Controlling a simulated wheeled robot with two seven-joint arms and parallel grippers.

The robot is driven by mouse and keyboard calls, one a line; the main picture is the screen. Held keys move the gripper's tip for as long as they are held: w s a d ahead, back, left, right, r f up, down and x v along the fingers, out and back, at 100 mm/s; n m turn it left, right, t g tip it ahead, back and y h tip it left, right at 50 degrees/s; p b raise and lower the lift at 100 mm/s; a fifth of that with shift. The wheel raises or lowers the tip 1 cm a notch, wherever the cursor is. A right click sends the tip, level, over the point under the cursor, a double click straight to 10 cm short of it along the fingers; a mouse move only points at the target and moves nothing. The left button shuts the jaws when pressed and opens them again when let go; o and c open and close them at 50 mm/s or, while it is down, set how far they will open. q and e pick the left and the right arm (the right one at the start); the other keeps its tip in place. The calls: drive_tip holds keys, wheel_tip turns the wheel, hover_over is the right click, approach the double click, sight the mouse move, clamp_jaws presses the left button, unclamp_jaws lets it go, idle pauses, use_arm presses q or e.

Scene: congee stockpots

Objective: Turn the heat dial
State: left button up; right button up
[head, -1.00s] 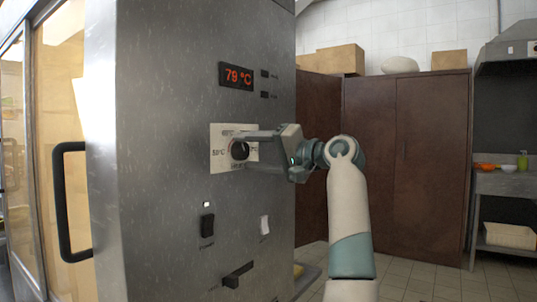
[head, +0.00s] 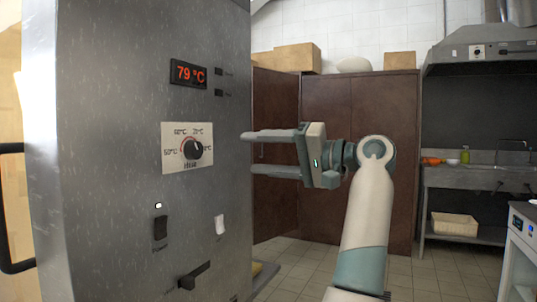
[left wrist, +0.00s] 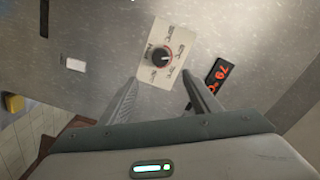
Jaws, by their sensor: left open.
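The black heat dial (head: 193,149) sits on a white plate (head: 174,162) with temperature marks, on the steel front of the cabinet. Its light pointer seems to aim up and slightly right. My left gripper (head: 248,152) is open and empty, to the right of the dial and apart from it. In the left wrist view the dial (left wrist: 161,57) shows beyond and between the two open fingers (left wrist: 160,98). The red display (head: 188,73) above reads 79 °C. My right gripper is not in view.
A rocker switch (head: 160,227), a white switch (head: 220,224) and a black lever (head: 194,275) are below the dial. A black door handle (head: 8,210) is at left. Brown cupboards (head: 358,150) stand behind my arm, with open floor before them.

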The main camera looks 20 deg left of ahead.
use_arm(q)
drive_tip(key=shift+s+d, duration=0.1)
drive_tip(key=shift+d, duration=0.9)
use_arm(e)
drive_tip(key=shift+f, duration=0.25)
use_arm(q)
drive_tip(key=shift+f, duration=0.15)
